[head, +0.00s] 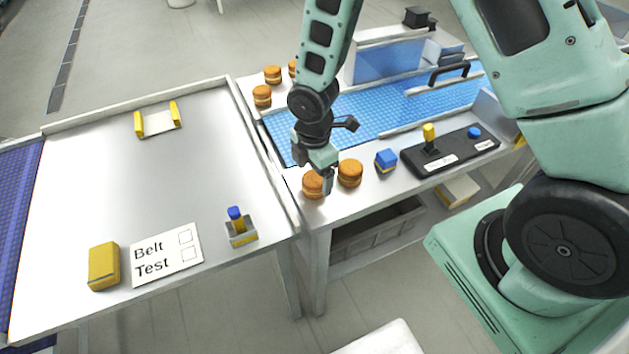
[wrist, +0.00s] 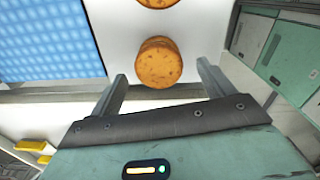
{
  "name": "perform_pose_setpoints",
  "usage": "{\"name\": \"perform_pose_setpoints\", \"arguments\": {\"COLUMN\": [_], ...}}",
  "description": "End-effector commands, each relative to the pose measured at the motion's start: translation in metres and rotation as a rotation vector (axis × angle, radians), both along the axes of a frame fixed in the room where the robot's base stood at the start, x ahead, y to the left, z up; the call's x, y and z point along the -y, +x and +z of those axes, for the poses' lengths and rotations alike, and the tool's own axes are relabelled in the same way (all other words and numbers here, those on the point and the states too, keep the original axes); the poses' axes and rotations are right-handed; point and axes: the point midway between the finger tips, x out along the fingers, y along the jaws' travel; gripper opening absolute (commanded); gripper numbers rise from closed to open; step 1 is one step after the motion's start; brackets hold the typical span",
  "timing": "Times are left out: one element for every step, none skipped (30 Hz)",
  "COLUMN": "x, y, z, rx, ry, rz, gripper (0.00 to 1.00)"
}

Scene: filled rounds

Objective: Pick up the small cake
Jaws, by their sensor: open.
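Small round cakes, orange-brown with a filled middle, stand on the white worktop. One cake (head: 313,184) is near the worktop's front left corner, and another cake (head: 350,173) stands just right of it. My gripper (head: 327,187) is low over this corner, in front of part of the left cake. In the wrist view, one cake (wrist: 158,64) lies ahead between the two open fingers (wrist: 161,72), with nothing gripped. A second cake (wrist: 157,3) is cut off by the top edge. Whether the fingers touch a cake cannot be told.
More cakes (head: 262,95) stand at the worktop's back left. A blue belt (head: 380,112) runs behind. A separate table (head: 180,180) at left holds a Belt Test card (head: 166,255).

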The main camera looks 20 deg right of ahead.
Motion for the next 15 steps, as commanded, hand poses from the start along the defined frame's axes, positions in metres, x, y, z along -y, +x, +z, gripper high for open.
{"name": "perform_pose_setpoints", "arguments": {"x": [0.000, 0.000, 0.001, 0.000, 0.001, 0.000, 0.000, 0.000, 0.000, 0.000, 0.000, 0.001, 0.001, 0.001, 0.001], "y": [-0.001, -0.001, 0.000, 0.000, 0.000, 0.000, 0.001, 0.001, 0.000, 0.001, 0.001, 0.001, 0.001, 0.001, 0.001], "z": [-0.004, -0.008, -0.013, -0.017, -0.021, -0.025, -0.027, -0.029, -0.032, -0.033, -0.033, -0.034, -0.034, -0.034, -0.034], "rx": [-0.005, -0.005, -0.005, -0.004, -0.004, -0.004, -0.002, -0.002, -0.003, -0.002, -0.002, -0.001, -0.001, 0.000, 0.000], "ry": [-0.002, -0.002, -0.002, -0.002, -0.002, -0.002, 0.000, 0.000, -0.001, 0.000, 0.000, 0.000, 0.000, 0.000, 0.000], "rz": [0.001, 0.002, 0.002, 0.002, 0.001, 0.002, 0.002, 0.002, 0.002, 0.002, 0.002, 0.001, 0.001, 0.001, 0.001], "gripper": [0.81, 0.81, 0.81, 0.81, 0.81, 0.81, 0.81, 0.81, 0.81, 0.81, 0.81, 0.81, 0.81, 0.81, 0.81]}}
